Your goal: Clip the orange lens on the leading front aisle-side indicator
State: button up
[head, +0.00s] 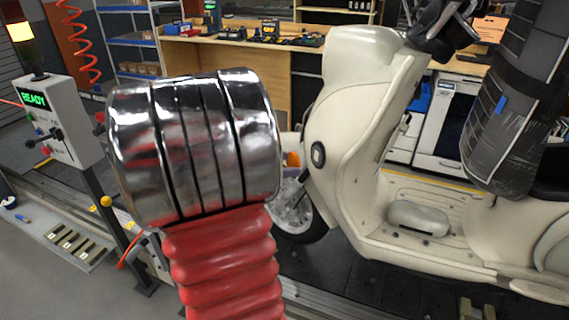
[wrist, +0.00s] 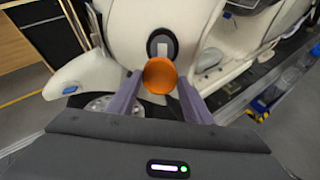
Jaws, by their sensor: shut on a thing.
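The cream scooter (head: 350,110) shows a black oval indicator mount (head: 318,155) on its front body. In the wrist view this indicator (wrist: 161,41) has a pale centre and no orange cover. My gripper (wrist: 159,79) is shut on the round orange lens (wrist: 160,76), held between two grey-purple fingers. In the wrist view the lens sits just below the indicator and hides its lower edge. In the head view a small part of the orange lens (head: 292,159) shows left of the mount, apart from it.
A control post with a READY display (head: 35,98) stands at the left. A workbench (head: 240,45) with tools is behind. A grey wrapped pad (head: 505,110) hangs over the scooter at the right. The front wheel (head: 297,215) is below the mount.

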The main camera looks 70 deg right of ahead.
jog(key=shift+s+d, duration=0.1)
jog(key=shift+s, duration=0.05)
jog(key=shift+s+d+f, duration=0.1)
jog(key=shift+s+d, duration=0.95)
jog(key=shift+d, duration=0.2)
jog(key=shift+s+d+f, duration=0.1)
jog(key=shift+s+d, duration=0.95)
jog(key=shift+d, duration=0.15)
jog(key=shift+w, duration=0.1)
